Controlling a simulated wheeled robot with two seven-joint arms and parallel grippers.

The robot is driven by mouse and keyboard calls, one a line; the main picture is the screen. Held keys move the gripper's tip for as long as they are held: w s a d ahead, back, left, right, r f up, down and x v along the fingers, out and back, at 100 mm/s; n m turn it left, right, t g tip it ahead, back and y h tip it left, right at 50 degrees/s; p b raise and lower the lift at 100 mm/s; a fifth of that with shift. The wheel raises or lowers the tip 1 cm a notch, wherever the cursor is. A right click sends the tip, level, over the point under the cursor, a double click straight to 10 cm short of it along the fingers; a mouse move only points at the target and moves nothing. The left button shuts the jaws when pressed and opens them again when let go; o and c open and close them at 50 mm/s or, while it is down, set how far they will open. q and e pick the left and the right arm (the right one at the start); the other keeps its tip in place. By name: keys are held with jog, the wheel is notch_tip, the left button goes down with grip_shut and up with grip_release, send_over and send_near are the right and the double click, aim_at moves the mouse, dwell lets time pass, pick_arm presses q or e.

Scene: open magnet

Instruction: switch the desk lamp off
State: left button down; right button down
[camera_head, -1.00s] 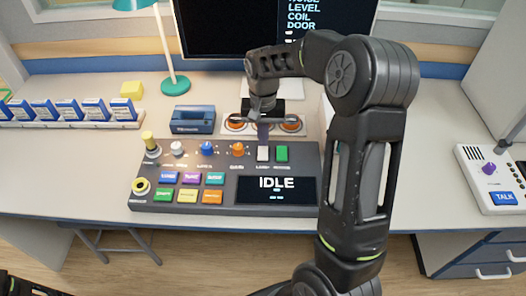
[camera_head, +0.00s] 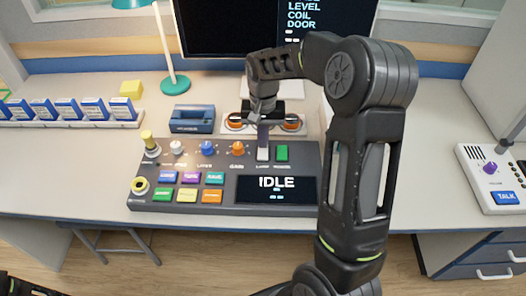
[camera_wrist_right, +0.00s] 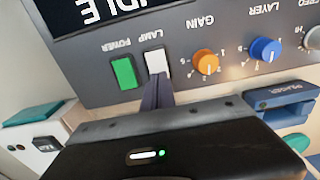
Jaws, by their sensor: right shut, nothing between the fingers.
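The white lamp switch (camera_wrist_right: 157,61), labelled LAMP, is on the grey console beside the green power switch (camera_wrist_right: 123,72). My right gripper (camera_head: 263,147) is shut and empty, pointing down at the white switch. In the wrist view its fingertips (camera_wrist_right: 157,84) are at the switch's near edge; I cannot tell whether they touch it. They partly cover the switch in the head view.
The console (camera_head: 225,203) also carries several knobs, coloured buttons and a screen reading IDLE. A rack of blue-labelled boxes (camera_head: 70,124) is on the left, an intercom (camera_head: 488,182) on the right.

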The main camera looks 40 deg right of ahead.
jog(key=shift+f, duration=0.4)
jog(key=shift+r+p, duration=2.4)
jog(key=shift+r, duration=1.15)
